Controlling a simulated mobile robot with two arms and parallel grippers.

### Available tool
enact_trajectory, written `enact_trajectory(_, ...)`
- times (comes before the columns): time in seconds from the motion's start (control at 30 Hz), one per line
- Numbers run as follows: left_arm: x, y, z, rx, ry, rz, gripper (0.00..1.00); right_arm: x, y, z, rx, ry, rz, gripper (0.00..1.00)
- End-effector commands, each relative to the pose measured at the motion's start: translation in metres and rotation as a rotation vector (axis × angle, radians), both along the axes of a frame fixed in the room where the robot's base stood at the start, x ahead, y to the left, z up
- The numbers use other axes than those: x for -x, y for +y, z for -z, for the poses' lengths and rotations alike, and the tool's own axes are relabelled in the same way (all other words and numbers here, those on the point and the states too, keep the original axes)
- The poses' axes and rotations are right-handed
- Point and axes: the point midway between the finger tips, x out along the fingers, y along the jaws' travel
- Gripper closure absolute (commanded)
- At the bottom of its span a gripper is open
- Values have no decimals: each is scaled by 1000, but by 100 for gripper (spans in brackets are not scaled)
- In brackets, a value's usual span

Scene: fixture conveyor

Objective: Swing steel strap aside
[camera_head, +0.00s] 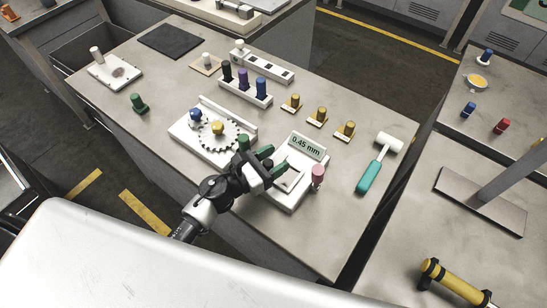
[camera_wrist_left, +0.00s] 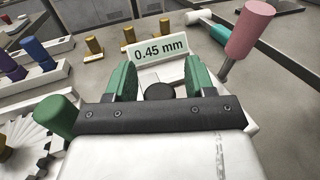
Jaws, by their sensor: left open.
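My left gripper (camera_head: 271,161) is open, its two green fingers above the white gauge fixture (camera_head: 280,202) with the 0.45 mm display (camera_head: 306,146). In the left wrist view the open fingers (camera_wrist_left: 162,84) stand either side of a dark round piece (camera_wrist_left: 159,92), with no grip visible. A pink knob (camera_head: 318,171) stands upright at the fixture's right side; in the wrist view the pink knob (camera_wrist_left: 249,28) sits on a thin grey stem. I cannot clearly make out the steel strap; the gripper hides part of the fixture. My right gripper is out of view.
A toothed gear fixture (camera_head: 216,139) with blue, yellow and green knobs lies left of the gripper. Behind stands a rack (camera_head: 246,94) of dark, purple and blue pegs. Several brass pieces (camera_head: 317,117) and a teal-handled mallet (camera_head: 373,172) lie to the right.

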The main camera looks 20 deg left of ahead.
Motion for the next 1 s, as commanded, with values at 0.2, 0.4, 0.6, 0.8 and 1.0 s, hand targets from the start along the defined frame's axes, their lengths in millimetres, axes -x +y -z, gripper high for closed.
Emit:
enact_trajectory(0.2, 0, 0, 0, 0, 0, 0, 75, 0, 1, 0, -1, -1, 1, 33)
enact_trajectory(0.4, 0, 0, 0, 0, 0, 0, 100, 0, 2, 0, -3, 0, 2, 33)
enact_trajectory(0.6, -1, 2, 2, -1, -3, 25, 100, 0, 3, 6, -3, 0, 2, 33)
enact_trajectory(0.8, -5, 11, 6, -5, -8, 170, 100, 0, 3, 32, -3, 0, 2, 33)
enact_trajectory(1.0, -6, 15, 2, -1, -2, 265, 100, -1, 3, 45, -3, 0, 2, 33)
